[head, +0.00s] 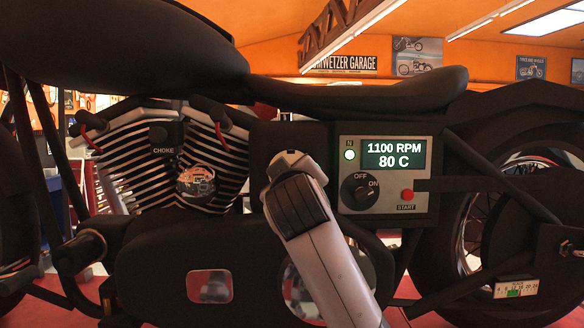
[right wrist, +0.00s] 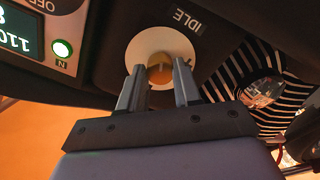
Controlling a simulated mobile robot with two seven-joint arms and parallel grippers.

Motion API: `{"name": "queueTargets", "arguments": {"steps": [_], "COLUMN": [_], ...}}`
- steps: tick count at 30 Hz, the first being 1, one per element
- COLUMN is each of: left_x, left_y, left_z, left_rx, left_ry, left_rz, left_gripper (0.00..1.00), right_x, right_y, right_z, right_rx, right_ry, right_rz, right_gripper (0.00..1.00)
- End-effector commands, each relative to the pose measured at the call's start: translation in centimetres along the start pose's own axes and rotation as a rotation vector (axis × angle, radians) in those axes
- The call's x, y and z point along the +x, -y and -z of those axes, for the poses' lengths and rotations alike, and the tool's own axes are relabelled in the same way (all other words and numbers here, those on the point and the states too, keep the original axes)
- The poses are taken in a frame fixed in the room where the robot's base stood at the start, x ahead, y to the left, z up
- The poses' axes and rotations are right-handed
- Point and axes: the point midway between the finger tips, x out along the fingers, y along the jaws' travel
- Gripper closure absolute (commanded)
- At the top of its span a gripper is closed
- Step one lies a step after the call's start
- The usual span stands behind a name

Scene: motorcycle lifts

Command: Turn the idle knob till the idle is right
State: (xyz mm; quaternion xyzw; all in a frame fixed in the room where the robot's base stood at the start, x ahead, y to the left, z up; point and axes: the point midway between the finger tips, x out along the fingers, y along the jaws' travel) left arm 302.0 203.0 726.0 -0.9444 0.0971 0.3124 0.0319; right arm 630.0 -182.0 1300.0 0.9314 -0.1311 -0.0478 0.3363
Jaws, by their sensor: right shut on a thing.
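The brass idle knob (right wrist: 160,63) sits at the centre of a pale round dial disc (right wrist: 140,45), beside the IDLE label (right wrist: 187,20) in the right wrist view. My right gripper (right wrist: 160,76) has a finger on either side of the knob and is shut on it. In the head view my right arm covers the knob, and the fingertips are hidden. The display (head: 394,154) reads 1100 RPM and 80 C. My left gripper is not in view.
The display panel also holds a lit green N lamp (head: 350,155), an OFF/ON switch (head: 360,191) and a red START button (head: 407,195). A CHOKE knob (head: 164,137) is on the finned engine at left. The seat (head: 360,90) overhangs the panel.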

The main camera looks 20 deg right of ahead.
Motion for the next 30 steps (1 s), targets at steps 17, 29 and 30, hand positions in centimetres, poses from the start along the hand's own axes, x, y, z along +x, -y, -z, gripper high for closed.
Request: {"name": "queueTargets", "arguments": {"steps": [17, 29, 30], "left_x": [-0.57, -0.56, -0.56], "left_y": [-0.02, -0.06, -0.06], "left_z": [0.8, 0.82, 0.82], "left_rx": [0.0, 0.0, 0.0], "left_ry": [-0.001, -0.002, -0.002], "left_rz": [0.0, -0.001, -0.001], "left_gripper": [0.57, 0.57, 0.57], "right_x": [-0.01, -0.01, -0.01], "right_y": [0.0, 0.0, 0.0], "right_z": [0.01, 0.01, 0.01], "right_rx": [-0.093, -0.092, -0.092], "right_ry": [-0.001, -0.001, -0.001], "right_rz": [0.0, 0.0, 0.0], "right_gripper": [0.98, 0.42, 0.42]}}
